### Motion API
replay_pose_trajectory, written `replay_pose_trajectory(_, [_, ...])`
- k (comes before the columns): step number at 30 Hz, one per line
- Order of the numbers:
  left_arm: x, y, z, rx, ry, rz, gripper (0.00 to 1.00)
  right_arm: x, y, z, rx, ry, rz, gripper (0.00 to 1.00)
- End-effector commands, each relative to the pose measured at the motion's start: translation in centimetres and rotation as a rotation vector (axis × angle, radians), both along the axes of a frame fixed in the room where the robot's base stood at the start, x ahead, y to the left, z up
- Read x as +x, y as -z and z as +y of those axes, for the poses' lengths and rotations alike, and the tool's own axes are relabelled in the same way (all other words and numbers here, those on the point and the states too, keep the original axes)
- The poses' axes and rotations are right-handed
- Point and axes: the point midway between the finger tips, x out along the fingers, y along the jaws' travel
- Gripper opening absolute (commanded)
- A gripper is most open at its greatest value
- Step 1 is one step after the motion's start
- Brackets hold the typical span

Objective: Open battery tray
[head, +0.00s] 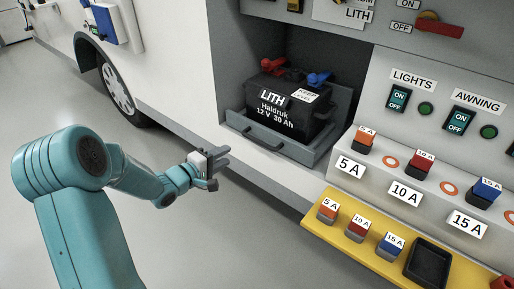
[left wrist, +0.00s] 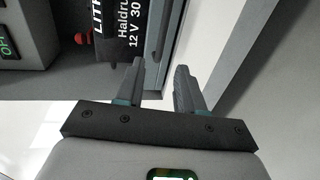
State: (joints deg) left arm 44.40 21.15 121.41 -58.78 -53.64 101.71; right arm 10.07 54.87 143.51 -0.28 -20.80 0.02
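The grey battery tray (head: 307,154) sits in the recess of the motorhome's side, its front at the opening, with a dark bar handle (head: 262,136) on it. A black battery (head: 318,112) labelled LITH Haldruk 12 V 30 Ah stands upright in the tray, with red and blue terminal caps. My left gripper (head: 220,168) is left of the tray, apart from the handle, with nothing between its fingers. In the left wrist view the gripper (left wrist: 157,86) has its fingers spread, and the battery (left wrist: 118,22) shows beyond. My right gripper is not visible.
A yellow shelf (head: 322,233) holds several coloured fuses and a black bin (head: 428,264). Above it is a panel with fuses and ON/OFF switches (head: 398,98). A red lever (head: 438,28) is at the top right. The floor left of the vehicle is free around my left arm.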

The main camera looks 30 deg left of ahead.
Motion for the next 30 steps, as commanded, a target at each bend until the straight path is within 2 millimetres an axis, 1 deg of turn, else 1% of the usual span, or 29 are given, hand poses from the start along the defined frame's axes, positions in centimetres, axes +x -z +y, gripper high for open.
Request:
replay_pose_trajectory(1, [0.0,0.5,0.3,0.0,-0.005,0.002,0.38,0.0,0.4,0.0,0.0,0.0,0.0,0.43])
replay_pose_trajectory(5, [1.0,0.9,0.2,-0.001,-0.006,0.003,0.38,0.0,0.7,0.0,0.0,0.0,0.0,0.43])
replay_pose_trajectory(8, [2.8,1.3,-0.1,0.0,-0.004,0.002,0.38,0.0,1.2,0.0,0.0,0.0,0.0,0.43])
replay_pose_trajectory(15, [8.5,2.6,-0.8,0.0,-0.003,0.001,0.38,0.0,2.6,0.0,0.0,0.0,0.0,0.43])
replay_pose_trajectory(21, [12.6,3.4,-1.2,0.001,-0.003,0.001,0.38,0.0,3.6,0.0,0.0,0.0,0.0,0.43])
replay_pose_trajectory(25, [14.5,3.7,-1.3,-0.001,-0.004,0.003,0.38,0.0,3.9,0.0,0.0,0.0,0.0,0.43])
replay_pose_trajectory(30, [15.5,3.8,-1.4,-0.001,-0.006,0.003,0.38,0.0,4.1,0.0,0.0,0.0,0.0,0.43])
